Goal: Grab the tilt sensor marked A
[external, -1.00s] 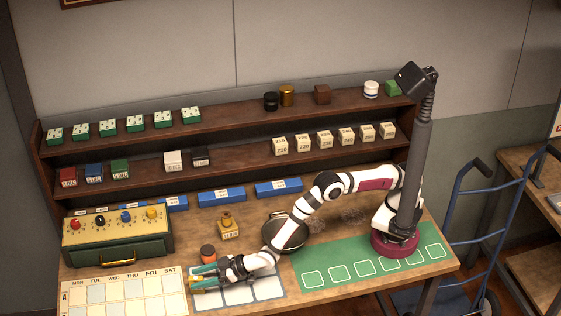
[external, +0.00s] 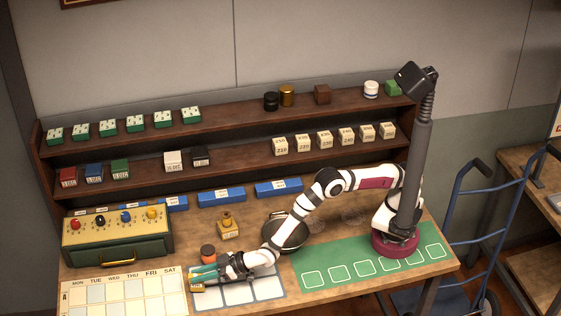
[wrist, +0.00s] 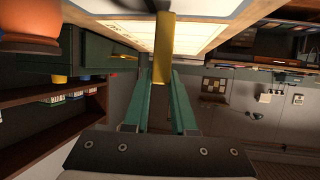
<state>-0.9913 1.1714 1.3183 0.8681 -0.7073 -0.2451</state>
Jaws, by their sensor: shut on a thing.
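My gripper (external: 203,279) is low over the left end of the white-squared mat (external: 268,288) at the front of the bench. Its green fingers are shut on a small yellow block (external: 197,287). The wrist view shows the yellow block (wrist: 163,50) upright between the fingertips. No letter can be read on it, so I cannot tell whether it is the tilt sensor marked A. The fingers hide part of it.
A weekday calendar board (external: 125,294) lies left of my gripper. An orange-topped jar (external: 208,253) stands just behind. The green mat (external: 340,265) looks clear.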

